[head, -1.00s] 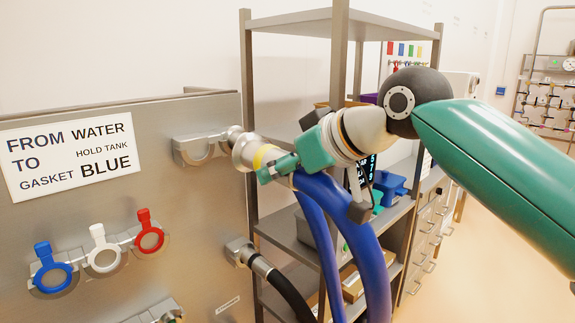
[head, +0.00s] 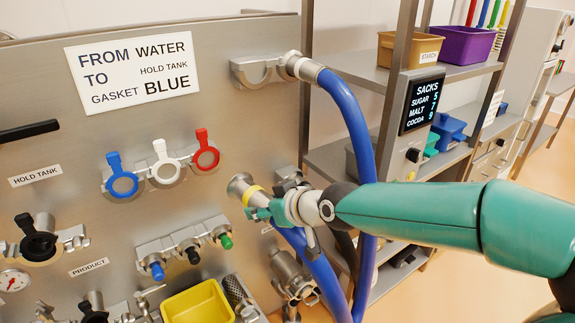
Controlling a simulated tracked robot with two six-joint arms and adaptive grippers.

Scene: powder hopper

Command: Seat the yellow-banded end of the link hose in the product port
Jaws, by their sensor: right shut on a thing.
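My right gripper (head: 272,211) is shut on the yellow-banded end (head: 253,194) of the blue link hose (head: 303,257). The metal mouth of that end points left, toward the panel, and looks clear of it. The hose hangs below the gripper; its other end (head: 303,67) is at the upper bracket on the panel. The PRODUCT label (head: 89,267) is at the lower left. A metal fitting (head: 95,298) below it, probably the product port, is partly cut off by the bottom edge. A dark and teal part there may be my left gripper (head: 94,316); its jaws cannot be made out.
Blue, white and red rings (head: 163,172) hang on the panel (head: 240,120). A rack of coloured plugs (head: 187,251) and a yellow bin (head: 197,303) are below. A black clamp (head: 38,241) sits under the HOLD TANK label. Shelving (head: 345,75) stands right of the panel.

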